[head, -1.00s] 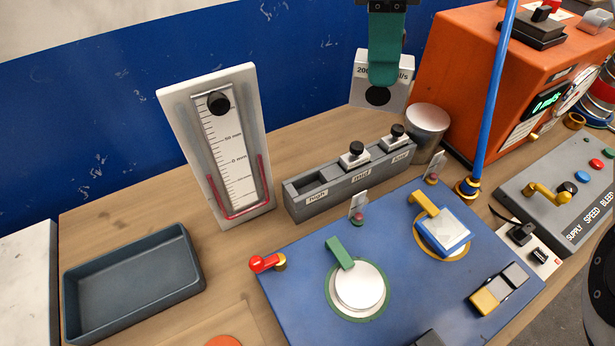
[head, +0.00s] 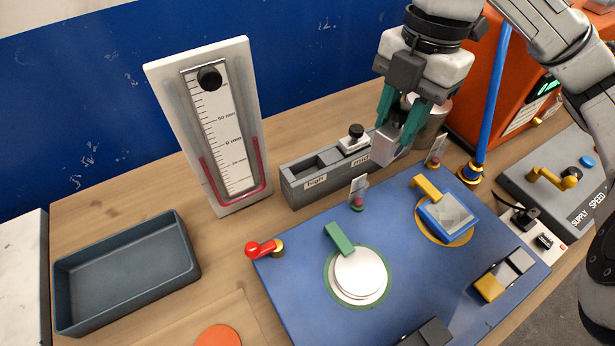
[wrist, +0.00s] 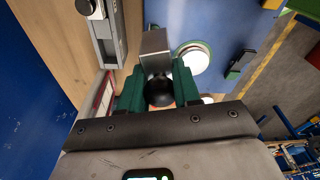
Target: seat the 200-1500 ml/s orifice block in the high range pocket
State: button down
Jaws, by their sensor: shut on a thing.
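My gripper (head: 397,132) has green fingers shut on a pale grey orifice block (head: 387,150). In the wrist view the block (wrist: 154,45) and its black knob (wrist: 160,91) show between the fingers. No label on it is readable now. The block is in front of the right part of the grey rack (head: 300,193), apparently raised; contact cannot be told. The high pocket (head: 308,167) at the rack's left end is empty. A block with a black knob (head: 356,131) sits in the mid pocket. The low pocket is hidden behind my gripper.
A white manometer board (head: 165,110) stands left of the rack. The blue panel (head: 300,285) in front carries a clear tag (head: 358,188), a red-handled valve (head: 262,249) and a round plate (head: 358,272). A metal cup (head: 435,120) and blue pole (head: 492,90) stand right.

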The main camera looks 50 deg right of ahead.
jog(key=f+m, duration=0.1)
jog(key=m, duration=0.1)
jog(key=shift+f+m, duration=0.2)
jog(key=shift+m, duration=0.1)
jog(key=w+a+f+p, duration=0.2)
jog(key=w+f, duration=0.1)
jog(key=w, duration=0.5)
send_over(308, 155)
jog(key=s+a, duration=0.2)
notch_tip(308, 155, down, 6)
jog(key=shift+w+a+f+p, duration=0.1)
jog(key=shift+f+p, duration=0.2)
jog(key=shift+f, duration=1.75)
jog(key=shift+f, duration=0.1)
jog(key=c, duration=0.8)
grip_release()
jog(key=r, duration=0.4)
jog(key=d+r, duration=0.1)
jog(key=r, duration=0.7)
jog(key=shift+s+d+r, duration=0.1)
jog(key=shift+s+d, duration=0.05)
jog(key=shift+s, duration=0.15)
